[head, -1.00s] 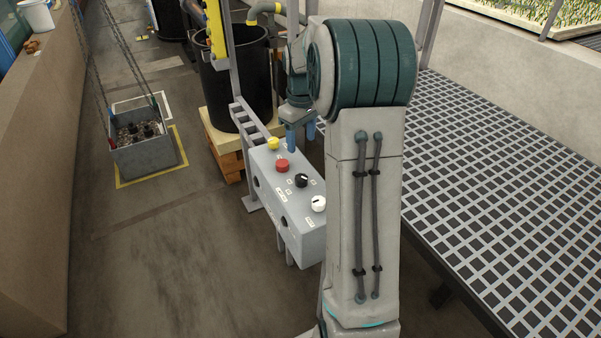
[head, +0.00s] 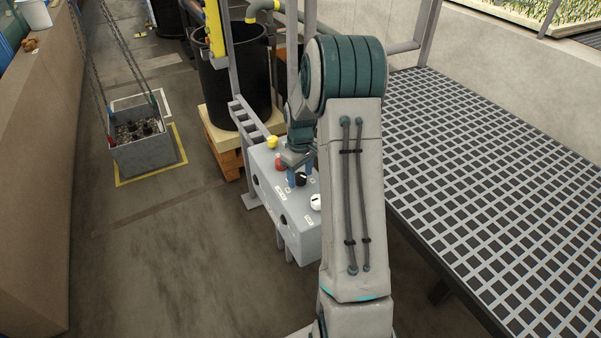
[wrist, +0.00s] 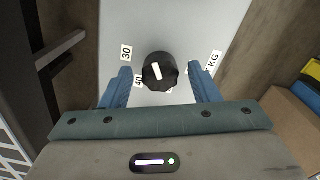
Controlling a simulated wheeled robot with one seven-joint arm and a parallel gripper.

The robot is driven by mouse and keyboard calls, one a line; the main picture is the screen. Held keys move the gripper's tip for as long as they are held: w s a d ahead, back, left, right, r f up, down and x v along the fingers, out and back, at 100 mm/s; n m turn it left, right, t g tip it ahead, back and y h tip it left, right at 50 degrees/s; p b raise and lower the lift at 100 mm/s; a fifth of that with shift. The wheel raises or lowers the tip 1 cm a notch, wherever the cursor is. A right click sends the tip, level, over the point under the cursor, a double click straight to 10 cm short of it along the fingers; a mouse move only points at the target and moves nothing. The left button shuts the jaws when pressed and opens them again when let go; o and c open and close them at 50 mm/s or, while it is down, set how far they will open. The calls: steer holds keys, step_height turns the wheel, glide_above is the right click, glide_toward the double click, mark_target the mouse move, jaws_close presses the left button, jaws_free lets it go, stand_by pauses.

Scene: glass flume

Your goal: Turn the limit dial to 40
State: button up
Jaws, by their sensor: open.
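The limit dial is a black knob with a white pointer bar, on top of a grey control box (head: 302,232). In the wrist view the dial (wrist: 165,83) sits between the two blue fingers of my gripper (wrist: 159,73), which is open with a gap on each side. The white bar is slanted, and I cannot tell which end points. A "30" label (wrist: 126,53) and a "40" label (wrist: 139,81) lie left of the dial. A "KG" label (wrist: 213,62) lies to the right. In the head view my gripper (head: 299,175) partly covers the dial (head: 301,181).
The box also carries a yellow button (head: 271,142), a red button (head: 280,163) and a white knob (head: 315,202). A black barrel (head: 234,90) stands behind. A grating platform (head: 480,180) is on the right. A hanging crate (head: 143,153) and open floor are on the left.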

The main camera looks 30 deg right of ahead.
steer(key=c, duration=1)
steer(key=shift+m, duration=0.3)
steer(key=m+b, duration=0.1)
steer(key=m, duration=0.1)
steer(key=shift+m+b, duration=0.4)
steer(key=m, duration=0.2)
steer(key=shift+m+b, duration=0.3)
steer(key=shift+b, duration=0.1)
steer(key=m+b, duration=0.1)
steer(key=m, duration=0.4)
steer(key=shift+m, duration=0.4)
